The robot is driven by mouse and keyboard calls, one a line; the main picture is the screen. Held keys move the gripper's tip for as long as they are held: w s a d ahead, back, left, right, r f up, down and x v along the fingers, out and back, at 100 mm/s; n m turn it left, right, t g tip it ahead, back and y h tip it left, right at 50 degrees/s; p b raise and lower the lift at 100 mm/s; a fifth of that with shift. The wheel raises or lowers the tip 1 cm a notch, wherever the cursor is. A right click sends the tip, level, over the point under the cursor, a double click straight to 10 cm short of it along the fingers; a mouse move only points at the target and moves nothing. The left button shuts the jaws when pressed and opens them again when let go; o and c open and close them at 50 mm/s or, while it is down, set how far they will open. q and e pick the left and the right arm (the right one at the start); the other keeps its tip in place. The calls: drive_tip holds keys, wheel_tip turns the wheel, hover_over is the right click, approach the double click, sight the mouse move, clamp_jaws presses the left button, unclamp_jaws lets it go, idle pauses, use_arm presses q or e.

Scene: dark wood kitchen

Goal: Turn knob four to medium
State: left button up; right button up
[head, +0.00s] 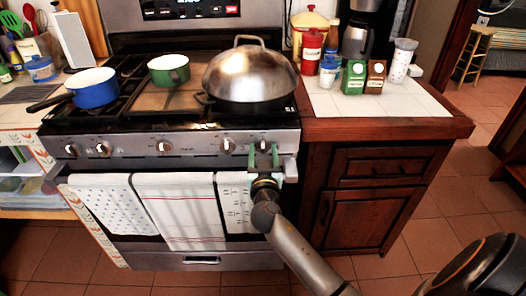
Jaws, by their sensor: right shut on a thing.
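The steel stove front (190,138) carries a row of round knobs. Two stand at the left, the left-end knob (73,150) and the one beside it (103,149). One knob (163,147) is in the middle, and another knob (227,147) is just left of my right gripper. My right gripper (264,148) is at the right end of the panel, shut on the rightmost knob. My left gripper is not in view.
Towels (180,215) hang on the oven handle below the panel, close to my right wrist. A domed steel pan (248,75), a green pot (168,70) and a blue pan (92,88) stand on the stovetop. A wooden counter (390,128) with canisters adjoins on the right.

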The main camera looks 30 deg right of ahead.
drive_tip(key=shift+c, duration=1)
drive_tip(key=shift+n, duration=0.3)
drive_tip(key=n, duration=1)
drive_tip(key=shift+r+n, duration=0.1)
drive_tip(key=shift+n, duration=0.2)
drive_tip(key=n+p, duration=0.1)
drive_tip(key=n, duration=0.2)
drive_tip(key=shift+n, duration=0.3)
drive_tip(key=shift+n+p, duration=0.7)
drive_tip(key=shift+n, duration=0.8)
